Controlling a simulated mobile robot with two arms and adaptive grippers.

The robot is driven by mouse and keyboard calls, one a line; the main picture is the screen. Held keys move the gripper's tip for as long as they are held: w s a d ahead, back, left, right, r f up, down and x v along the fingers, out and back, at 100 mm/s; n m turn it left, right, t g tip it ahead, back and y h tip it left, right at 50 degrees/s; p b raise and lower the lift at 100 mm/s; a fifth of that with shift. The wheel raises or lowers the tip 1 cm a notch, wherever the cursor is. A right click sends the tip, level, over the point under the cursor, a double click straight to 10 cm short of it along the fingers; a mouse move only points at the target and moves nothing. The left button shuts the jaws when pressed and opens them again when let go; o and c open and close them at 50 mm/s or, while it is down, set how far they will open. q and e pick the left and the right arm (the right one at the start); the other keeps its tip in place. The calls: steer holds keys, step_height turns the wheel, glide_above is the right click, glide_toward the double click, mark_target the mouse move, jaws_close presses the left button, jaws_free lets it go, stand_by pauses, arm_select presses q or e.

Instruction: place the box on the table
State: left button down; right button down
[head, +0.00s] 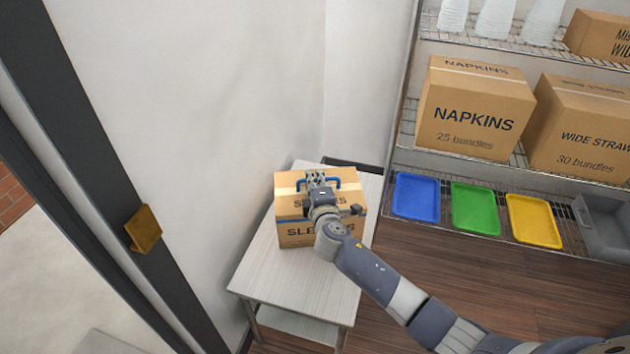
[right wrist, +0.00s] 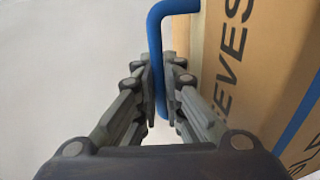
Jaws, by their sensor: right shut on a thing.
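The cardboard box (head: 293,237) marked "SLEEVES" has a blue band and a blue handle. In the head view it is at the far end of the small pale table (head: 300,279), upright. I cannot tell whether its underside touches the tabletop. My right gripper (head: 315,182) is at the top of the box. In the right wrist view the right gripper (right wrist: 159,100) is shut on the blue handle (right wrist: 157,45), with the box side (right wrist: 260,70) just to the right. My left gripper is not in view.
A wire shelf at right holds a napkins box (head: 473,112), a wide straws box (head: 583,130), and blue (head: 416,197), green (head: 476,208) and yellow (head: 534,220) trays. A white wall (head: 220,100) stands left of the table. The near tabletop is clear.

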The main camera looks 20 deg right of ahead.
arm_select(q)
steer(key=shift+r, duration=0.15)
arm_select(e)
steer(key=c, duration=1.7)
jaws_free()
